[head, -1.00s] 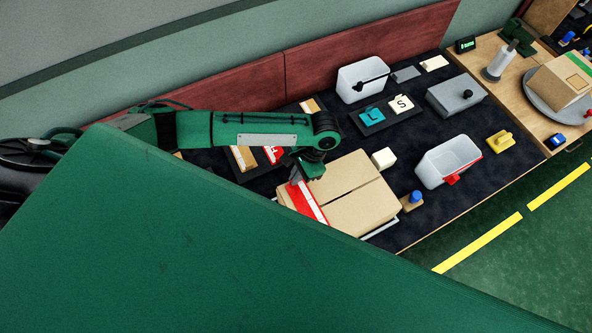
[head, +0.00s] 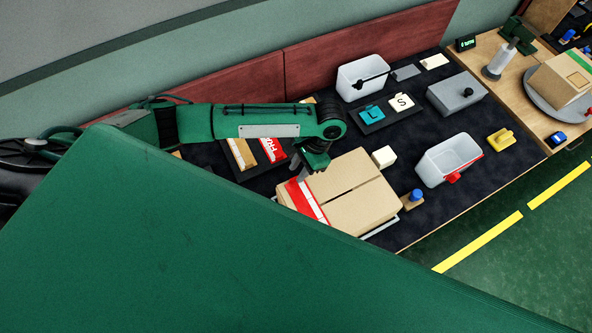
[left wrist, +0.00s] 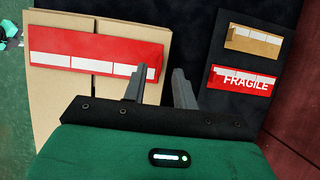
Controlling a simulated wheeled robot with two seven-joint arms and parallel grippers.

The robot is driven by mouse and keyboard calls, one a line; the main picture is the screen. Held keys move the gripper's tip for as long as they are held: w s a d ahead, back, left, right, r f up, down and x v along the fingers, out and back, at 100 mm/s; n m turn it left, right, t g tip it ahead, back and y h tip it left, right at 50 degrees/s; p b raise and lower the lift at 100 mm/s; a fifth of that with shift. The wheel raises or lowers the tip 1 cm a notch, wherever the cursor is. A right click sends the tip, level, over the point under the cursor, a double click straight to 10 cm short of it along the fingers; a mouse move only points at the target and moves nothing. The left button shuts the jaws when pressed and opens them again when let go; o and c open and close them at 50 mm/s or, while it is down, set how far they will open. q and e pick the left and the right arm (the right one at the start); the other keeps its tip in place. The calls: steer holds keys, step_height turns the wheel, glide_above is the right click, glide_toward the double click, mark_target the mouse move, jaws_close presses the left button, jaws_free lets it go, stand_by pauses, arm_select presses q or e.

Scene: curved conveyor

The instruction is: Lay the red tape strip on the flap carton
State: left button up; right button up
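The flap carton (head: 350,190) is a tan box on the dark bench mat, with its top flaps closed. The red tape strip (head: 306,200), with white patches, lies across the flap seam near the carton's left end. My right gripper is not in view.
A red FRAGILE label (left wrist: 245,79) and a tan label (left wrist: 253,39) lie beside the carton. A white block (head: 383,157), a blue-topped button (head: 416,196) and a white bin (head: 432,172) stand to its right. A red wall (head: 370,45) runs behind the bench.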

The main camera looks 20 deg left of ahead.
arm_select(q)
steer(key=b+v, duration=0.1)
steer(key=v, duration=1)
